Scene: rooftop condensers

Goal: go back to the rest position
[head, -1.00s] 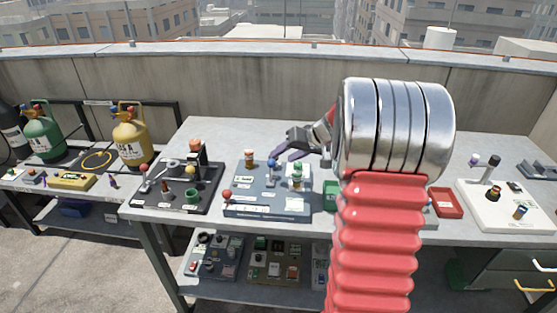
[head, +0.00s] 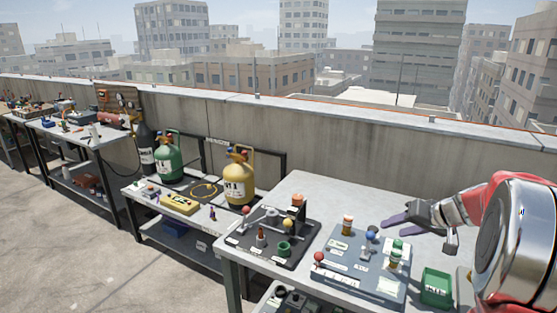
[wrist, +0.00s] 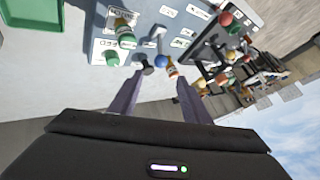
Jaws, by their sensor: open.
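My gripper (head: 400,225) is at the right in the head view, above the back of the grey workbench (head: 300,187). Its jaws are apart and hold nothing. Below and in front of it is a blue-grey board (head: 345,268) with small bottles and a blue knob (head: 371,236). In the wrist view the two fingers (wrist: 160,98) point toward that board (wrist: 103,50), with a blue ball (wrist: 161,61) showing between and beyond the tips. My arm's red and silver links fill the right edge of the head view.
A green tray (head: 436,287) lies right of the board. A black board (head: 268,252) with knobs lies left of it. A lower bench holds a yellow cylinder (head: 239,178) and a green cylinder (head: 168,160). A concrete parapet (head: 340,160) runs behind. Open floor (head: 95,255) is at the left.

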